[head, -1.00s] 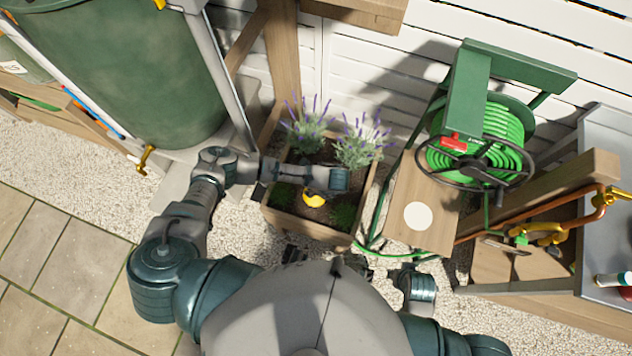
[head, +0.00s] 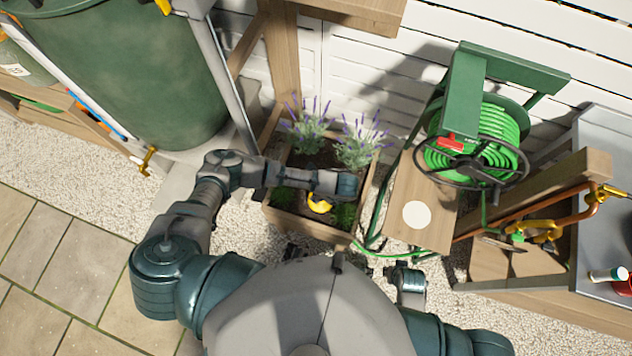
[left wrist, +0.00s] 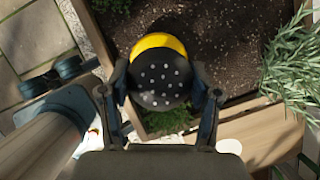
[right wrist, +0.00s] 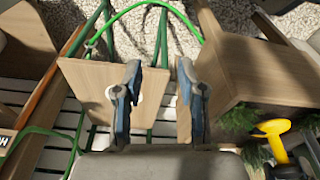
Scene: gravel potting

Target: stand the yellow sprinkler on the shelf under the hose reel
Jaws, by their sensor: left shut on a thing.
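The yellow sprinkler (head: 320,204), with a black, white-dotted head (left wrist: 160,79), is over the wooden planter (head: 306,226). My left gripper (left wrist: 161,84) is shut on the sprinkler, one finger on each side of its head. My left forearm partly hides the sprinkler in the head view. In the right wrist view the sprinkler (right wrist: 272,128) shows at the lower right. The wooden shelf (head: 436,222) under the green hose reel (head: 482,140) bears a pale round disc (head: 417,215) and no object. My right gripper (right wrist: 158,80) is open and empty, with the shelf beyond its fingers.
Lavender (head: 358,145) grows at the planter's back. A green hose (head: 385,253) loops between planter and shelf. A grey bench (head: 600,255) with copper pipework (head: 575,218) stands right of the shelf. A green barrel (head: 130,80) stands at the left.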

